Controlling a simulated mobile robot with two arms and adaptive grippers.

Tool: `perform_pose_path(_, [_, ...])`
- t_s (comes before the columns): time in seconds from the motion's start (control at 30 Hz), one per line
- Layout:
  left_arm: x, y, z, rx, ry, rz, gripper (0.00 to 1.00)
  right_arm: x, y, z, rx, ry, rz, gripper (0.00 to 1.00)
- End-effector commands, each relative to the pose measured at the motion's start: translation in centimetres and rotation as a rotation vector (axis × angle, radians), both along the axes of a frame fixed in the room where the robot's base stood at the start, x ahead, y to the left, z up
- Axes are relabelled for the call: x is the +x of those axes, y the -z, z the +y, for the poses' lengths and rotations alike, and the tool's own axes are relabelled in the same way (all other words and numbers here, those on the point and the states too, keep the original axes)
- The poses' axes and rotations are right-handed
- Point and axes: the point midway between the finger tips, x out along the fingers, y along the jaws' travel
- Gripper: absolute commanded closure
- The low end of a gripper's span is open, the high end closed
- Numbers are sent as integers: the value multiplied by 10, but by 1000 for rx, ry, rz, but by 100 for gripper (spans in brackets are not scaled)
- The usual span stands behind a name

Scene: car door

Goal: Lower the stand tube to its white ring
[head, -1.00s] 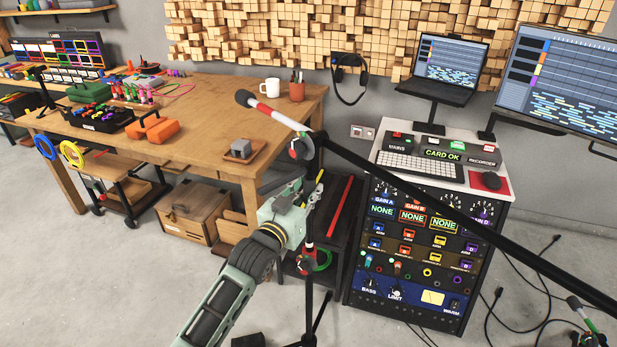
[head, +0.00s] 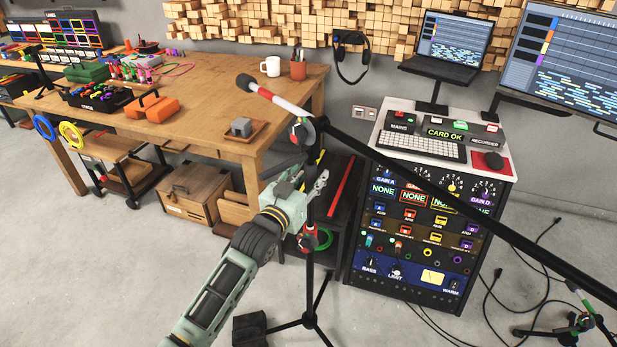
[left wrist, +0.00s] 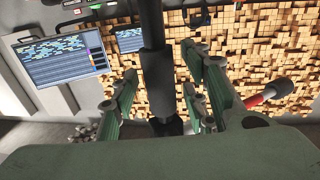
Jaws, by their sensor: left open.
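The microphone stand's dark upright tube (head: 311,262) stands in front of the workbench, with its tripod legs (head: 309,321) on the floor. Its long boom (head: 440,187) slopes down to the right from a clutch with red parts, with the microphone (head: 247,84) at the upper left end. A red collar shows low on the upright. I cannot make out the white ring clearly. My left gripper (head: 321,183) is at the upright below the boom clutch. In the left wrist view the tube (left wrist: 154,62) runs between its open green fingers (left wrist: 160,100), with no clear contact.
The workbench (head: 205,110) stands behind on the left. The rack (head: 425,230) with keyboard and screens is close on the right. Cables (head: 500,285) and another tripod base (head: 572,325) lie at the right. The floor at the front left is clear.

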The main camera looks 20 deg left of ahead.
Motion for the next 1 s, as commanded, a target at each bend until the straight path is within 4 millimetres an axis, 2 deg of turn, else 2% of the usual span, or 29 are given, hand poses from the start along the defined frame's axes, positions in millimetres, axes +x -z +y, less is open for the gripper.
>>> perform_pose_path(0.17, [-11,1,2,0,0,0,58,0,0,-1,-1,0,0,60])
perform_pose_path(0.5, [-77,1,13,0,0,2,58,0,0,0,0,0,0,60])
perform_pose_path(0.7, [-106,1,18,0,0,2,58,0,0,1,1,0,0,60])
perform_pose_path(1.0, [-119,0,20,0,0,1,58,0,0,1,1,0,0,60])
